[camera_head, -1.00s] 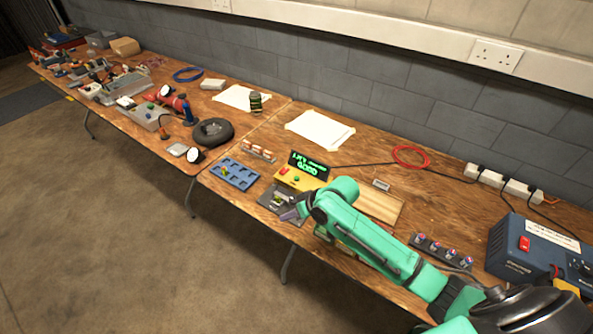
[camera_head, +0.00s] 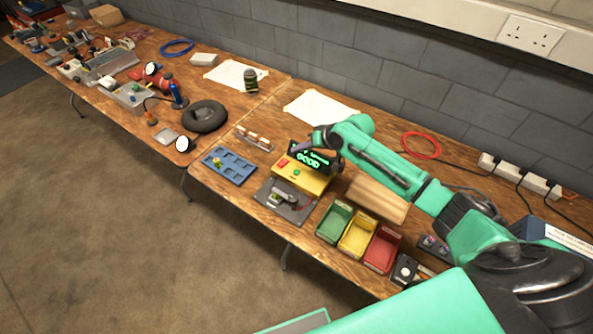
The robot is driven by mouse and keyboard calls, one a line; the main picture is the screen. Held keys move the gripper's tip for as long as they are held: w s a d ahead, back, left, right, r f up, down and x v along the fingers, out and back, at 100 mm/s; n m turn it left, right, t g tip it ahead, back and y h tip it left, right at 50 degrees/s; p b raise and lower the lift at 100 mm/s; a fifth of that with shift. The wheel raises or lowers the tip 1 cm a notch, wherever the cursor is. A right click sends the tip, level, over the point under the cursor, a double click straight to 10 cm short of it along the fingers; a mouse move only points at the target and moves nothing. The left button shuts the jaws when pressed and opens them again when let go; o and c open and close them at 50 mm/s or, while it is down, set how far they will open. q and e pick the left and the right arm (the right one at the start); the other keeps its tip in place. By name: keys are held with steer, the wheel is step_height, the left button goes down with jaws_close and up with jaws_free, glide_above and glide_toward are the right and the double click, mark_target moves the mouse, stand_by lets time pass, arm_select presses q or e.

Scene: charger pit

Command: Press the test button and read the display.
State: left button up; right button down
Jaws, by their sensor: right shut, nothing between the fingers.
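The yellow tester box (camera_head: 315,185) stands on the near table with a red switch (camera_head: 283,163) and a green button (camera_head: 296,172) on top. Its dark display (camera_head: 316,161) at the back shows green text; the lower line reads "GOOD", and the upper line is partly hidden by my right arm and too small to read. My right gripper (camera_head: 297,152) is shut and empty, pointing down at the tester's back left, close to the red switch and the display. I cannot tell whether it touches anything. My left gripper is not in view.
In front of the tester lies a dark plate with a fixture (camera_head: 284,200). A blue tray (camera_head: 229,166) is to the left. Green (camera_head: 335,221), yellow (camera_head: 358,234) and red (camera_head: 382,250) bins stand to the right, near a wooden board (camera_head: 378,198). A taped paper sheet (camera_head: 318,108) lies behind.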

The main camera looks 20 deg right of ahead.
steer(key=b, duration=0.7)
glide_above(297, 172)
steer(key=f, duration=0.8)
steer(key=shift+s+d, duration=0.3)
steer(key=shift+f+b, duration=0.3)
steer(key=shift+f, duration=0.1)
stand_by(0.4)
steer(key=shift+f, duration=0.4)
steer(key=shift+f+b, duration=0.4)
steer(key=shift+f, duration=0.05)
stand_by(0.4)
stand_by(0.3)
steer(key=shift+r+p, duration=0.85)
steer(key=shift+p, duration=0.1)
